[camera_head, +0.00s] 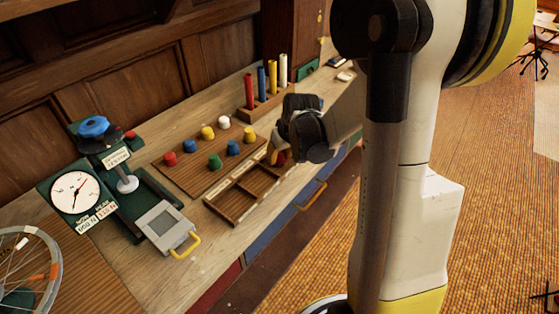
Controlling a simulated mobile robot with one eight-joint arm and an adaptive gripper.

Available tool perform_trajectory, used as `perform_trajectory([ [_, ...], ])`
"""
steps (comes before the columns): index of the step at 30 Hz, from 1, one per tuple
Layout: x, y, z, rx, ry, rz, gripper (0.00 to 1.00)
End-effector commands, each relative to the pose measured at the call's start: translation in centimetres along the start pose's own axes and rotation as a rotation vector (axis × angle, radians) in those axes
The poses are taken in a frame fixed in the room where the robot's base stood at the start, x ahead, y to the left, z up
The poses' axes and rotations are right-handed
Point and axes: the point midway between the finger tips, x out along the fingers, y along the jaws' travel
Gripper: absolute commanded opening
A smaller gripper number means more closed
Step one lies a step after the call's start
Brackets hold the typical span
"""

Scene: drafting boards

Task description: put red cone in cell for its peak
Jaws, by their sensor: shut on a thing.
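My gripper (277,155) is over the right end of the wooden tray with cells (236,216), low near the bench's front edge. The tray is divided into several cells, and the visible ones look empty. My gripper and wrist cover its far right end. I cannot tell whether the red cone touches the tray.
Behind the tray, a wooden board (190,166) holds several coloured pieces, including a red one (170,159). A rack (268,108) with red, blue, yellow and white upright rods stands further back. A dial gauge (75,192) and a grey device (163,225) stand left.

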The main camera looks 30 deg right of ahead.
Motion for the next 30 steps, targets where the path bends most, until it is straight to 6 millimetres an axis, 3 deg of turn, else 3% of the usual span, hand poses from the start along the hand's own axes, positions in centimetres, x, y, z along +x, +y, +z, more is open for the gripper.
perform_trajectory([
  [11, 0.7, 0.0, 0.3, 0.000, 0.000, 0.000, 0.00],
  [12, 0.7, 0.0, 0.3, 0.000, 0.000, 0.000, 0.36],
  [13, 0.7, 0.0, 0.3, 0.000, 0.000, 0.000, 0.45],
  [14, 0.6, 0.0, 0.3, 0.000, 0.000, 0.000, 0.47],
  [24, 0.1, 0.0, 0.1, 0.000, 0.000, 0.000, 0.47],
  [30, -3.8, 0.0, 0.1, 0.001, 0.000, 0.000, 0.47],
])
